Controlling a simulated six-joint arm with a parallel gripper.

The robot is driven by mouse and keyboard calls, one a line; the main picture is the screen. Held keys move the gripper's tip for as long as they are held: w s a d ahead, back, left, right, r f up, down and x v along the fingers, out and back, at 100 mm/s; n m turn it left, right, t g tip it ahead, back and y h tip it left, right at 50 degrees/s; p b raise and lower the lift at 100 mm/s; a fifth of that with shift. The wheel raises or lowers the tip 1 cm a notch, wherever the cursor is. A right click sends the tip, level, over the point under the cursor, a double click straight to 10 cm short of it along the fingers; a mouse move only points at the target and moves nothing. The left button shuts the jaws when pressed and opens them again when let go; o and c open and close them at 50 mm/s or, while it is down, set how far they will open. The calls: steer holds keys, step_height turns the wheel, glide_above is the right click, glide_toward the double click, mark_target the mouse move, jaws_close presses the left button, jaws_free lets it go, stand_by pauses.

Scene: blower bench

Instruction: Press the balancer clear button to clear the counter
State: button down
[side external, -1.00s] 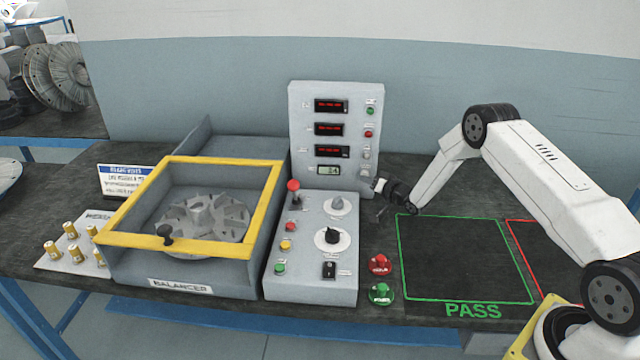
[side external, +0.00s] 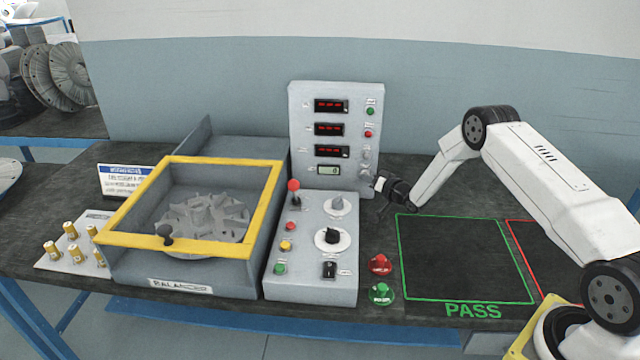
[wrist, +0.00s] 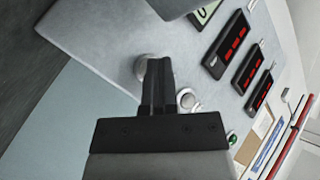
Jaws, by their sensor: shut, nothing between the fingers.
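The grey upright panel (side external: 300,130) of the balancer stands behind the control box. Its small counter display (side external: 328,170) reads 0; part of this display also shows in the wrist view (wrist: 206,12). Grey round buttons sit on the panel's lower right (side external: 366,155). In the wrist view one grey button (wrist: 141,68) lies at my fingertips, partly hidden by them, and another (wrist: 188,101) lies beside them. My gripper (side external: 378,184) is shut and empty, at the panel's lower right edge. Its closed fingers also show in the wrist view (wrist: 158,66). I cannot tell whether they touch the button.
The control box (side external: 312,290) has a red-knobbed lever (side external: 294,190) and dials. The yellow-framed balancer cover (side external: 190,240) is at left. Red (side external: 380,264) and green (side external: 381,294) buttons stand right of the box. The green-outlined PASS area (side external: 465,260) is empty.

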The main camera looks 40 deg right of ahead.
stand_by(0.3)
steer(key=shift+s+a, duration=0.55)
stand_by(0.3)
steer(key=shift+s+a, duration=1.75)
steer(key=shift+a, duration=0.05)
steer(key=shift+r, duration=0.1)
